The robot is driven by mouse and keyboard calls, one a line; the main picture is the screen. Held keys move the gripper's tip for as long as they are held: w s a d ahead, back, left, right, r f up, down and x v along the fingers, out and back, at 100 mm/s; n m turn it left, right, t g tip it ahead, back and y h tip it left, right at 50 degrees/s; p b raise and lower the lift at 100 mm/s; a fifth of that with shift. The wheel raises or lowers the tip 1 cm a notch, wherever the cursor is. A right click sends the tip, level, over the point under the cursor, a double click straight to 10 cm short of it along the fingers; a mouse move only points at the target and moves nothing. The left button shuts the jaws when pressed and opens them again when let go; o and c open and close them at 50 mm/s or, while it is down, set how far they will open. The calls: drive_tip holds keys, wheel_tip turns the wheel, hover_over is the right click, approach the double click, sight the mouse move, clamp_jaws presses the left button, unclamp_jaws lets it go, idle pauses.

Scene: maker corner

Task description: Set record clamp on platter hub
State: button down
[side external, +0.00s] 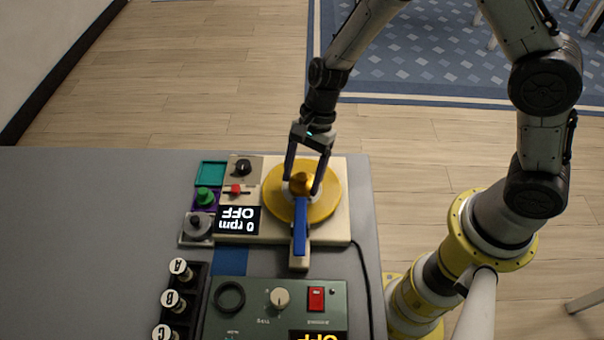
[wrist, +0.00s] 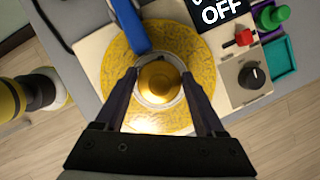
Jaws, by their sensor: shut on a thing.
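The record clamp (side external: 302,179) is a small gold knob, also seen from above in the wrist view (wrist: 159,80). My gripper (side external: 301,188) is shut on it, with one finger on each side. The clamp is over the middle of the yellow platter (side external: 274,199), inside a pale central ring. The hub is hidden under the clamp, and I cannot tell whether the clamp touches it. The platter (wrist: 118,108) is on a cream turntable base (side external: 338,231). Its display (side external: 238,219) reads 0 rpm OFF.
A blue arm (side external: 300,222) lies over the platter's near edge. Beside the base are a teal tray (side external: 211,173), a green knob (side external: 205,197) and a grey knob piece (side external: 196,227). A green control box (side external: 258,316) and lettered plugs (side external: 173,300) are nearer. The table's left is clear.

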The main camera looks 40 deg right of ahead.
idle(0.4)
unclamp_jaws()
drive_tip(key=shift+f, duration=0.1)
drive_tip(key=shift+r, duration=3.5)
